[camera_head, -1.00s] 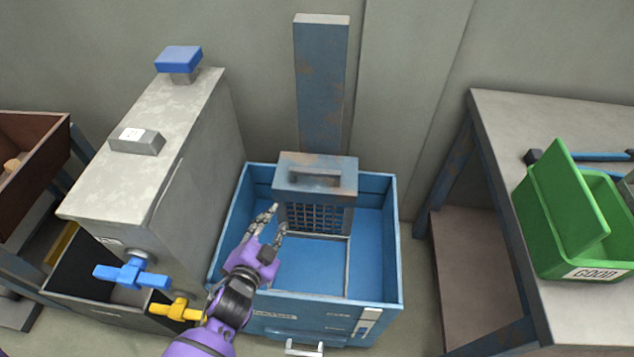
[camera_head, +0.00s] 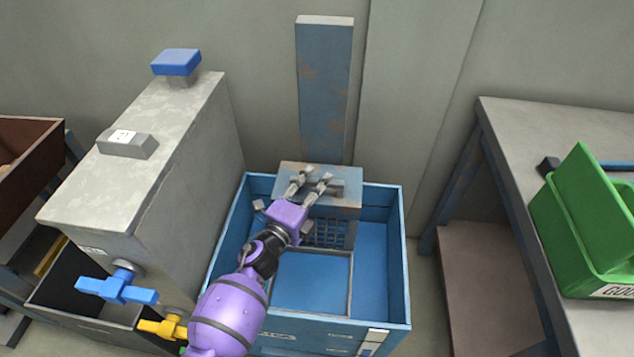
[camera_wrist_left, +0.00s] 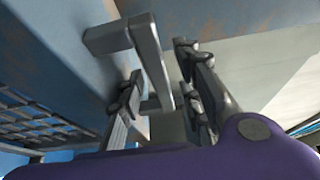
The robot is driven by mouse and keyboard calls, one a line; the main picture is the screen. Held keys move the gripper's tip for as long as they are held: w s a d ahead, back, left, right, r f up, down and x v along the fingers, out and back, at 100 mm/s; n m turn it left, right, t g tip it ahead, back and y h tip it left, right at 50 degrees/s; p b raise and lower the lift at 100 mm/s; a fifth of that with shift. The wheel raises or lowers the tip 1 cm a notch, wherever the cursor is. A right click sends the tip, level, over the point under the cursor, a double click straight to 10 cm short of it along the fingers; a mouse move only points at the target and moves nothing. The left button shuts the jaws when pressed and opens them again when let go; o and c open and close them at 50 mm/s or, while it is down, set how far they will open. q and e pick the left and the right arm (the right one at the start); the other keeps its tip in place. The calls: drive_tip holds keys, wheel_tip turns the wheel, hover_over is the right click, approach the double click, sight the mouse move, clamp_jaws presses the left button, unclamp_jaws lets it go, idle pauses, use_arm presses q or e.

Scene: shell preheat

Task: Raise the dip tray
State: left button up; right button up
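The dip tray is a worn blue-grey block (camera_head: 345,203) with a bar handle on top and a mesh basket (camera_head: 328,234) below. It sits low in the blue tank (camera_head: 395,260), in front of an upright post (camera_head: 323,90). My left gripper (camera_head: 314,181) is over the block at its handle, fingers pointing toward the back. In the left wrist view the grey handle (camera_wrist_left: 150,62) lies between the two spread fingers (camera_wrist_left: 165,88). The gripper is open; I cannot tell whether a finger touches the handle. Part of the handle is hidden by the fingers. My right gripper is not in view.
A grey cabinet (camera_head: 130,190) with a blue tap (camera_head: 117,288) and a yellow tap (camera_head: 163,328) stands close left of the tank. A bench (camera_head: 550,150) with a green bin (camera_head: 585,220) is at the right. Floor shows between tank and bench.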

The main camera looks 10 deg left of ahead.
use_arm(q)
drive_tip(key=shift+w+d, duration=0.2)
drive_tip(key=shift+w, duration=0.4)
clamp_jaws()
